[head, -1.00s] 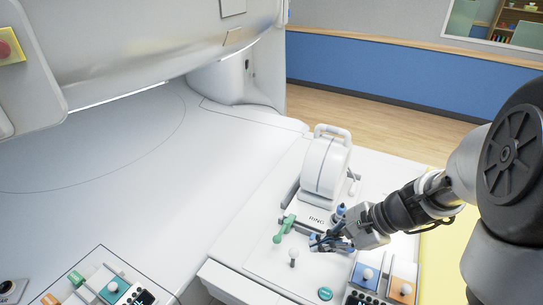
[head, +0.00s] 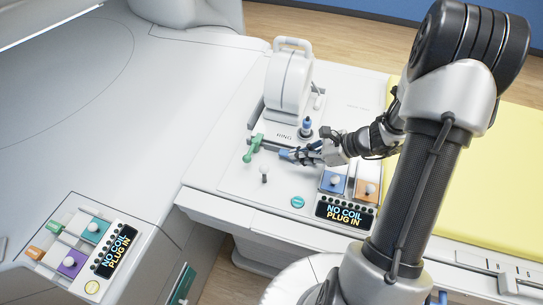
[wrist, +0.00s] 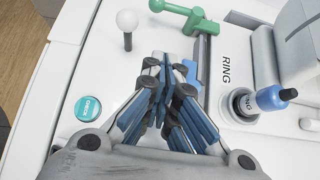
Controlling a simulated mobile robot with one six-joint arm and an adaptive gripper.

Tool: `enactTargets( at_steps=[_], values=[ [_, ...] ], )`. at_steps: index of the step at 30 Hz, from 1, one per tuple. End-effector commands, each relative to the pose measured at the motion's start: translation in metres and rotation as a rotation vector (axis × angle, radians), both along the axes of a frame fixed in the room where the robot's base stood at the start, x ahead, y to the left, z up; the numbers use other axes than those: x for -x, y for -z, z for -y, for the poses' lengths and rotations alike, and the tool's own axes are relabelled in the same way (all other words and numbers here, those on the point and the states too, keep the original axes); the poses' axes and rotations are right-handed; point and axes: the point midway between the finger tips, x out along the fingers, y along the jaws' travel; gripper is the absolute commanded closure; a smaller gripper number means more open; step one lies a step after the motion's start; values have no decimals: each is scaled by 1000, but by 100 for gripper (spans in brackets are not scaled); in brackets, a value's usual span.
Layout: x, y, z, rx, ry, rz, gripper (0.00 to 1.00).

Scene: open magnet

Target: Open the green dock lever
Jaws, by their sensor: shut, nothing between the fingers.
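The green dock lever (head: 253,147) sits at the left end of a slot in the white panel, beside the ring housing. In the wrist view the green lever (wrist: 186,17) is at the top, beyond my fingertips, with its round knob to the left. My gripper (head: 285,154) is shut and empty, just right of the lever in the head view. In the wrist view my gripper (wrist: 160,65) has its blue fingers together, pointing toward the lever. The tips look close to the lever's base; I cannot tell whether they touch.
A white-knobbed pin (head: 264,173) stands in front of the lever. A blue plug (head: 306,127) stands right of it by the white ring coil (head: 288,85). A teal CHECK button (head: 297,202) and a "NO COIL PLUG IN" display (head: 345,211) lie nearer.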

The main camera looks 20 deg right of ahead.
Motion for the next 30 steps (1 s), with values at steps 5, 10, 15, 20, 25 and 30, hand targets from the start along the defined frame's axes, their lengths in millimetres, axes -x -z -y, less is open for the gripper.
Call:
enactTargets(
  at_steps=[5, 10, 15, 20, 25, 30],
  values=[
    [-9, 16, -15, -1, -5, -2, 100],
    [-26, 41, -38, 0, -7, -2, 100],
    [-42, 63, -60, -1, -5, -1, 100],
    [-57, 59, -80, 2, -7, 3, 100],
    [-65, 55, -91, 1, -3, 1, 100],
    [-67, 54, -93, 1, -1, 0, 100]
  ],
)
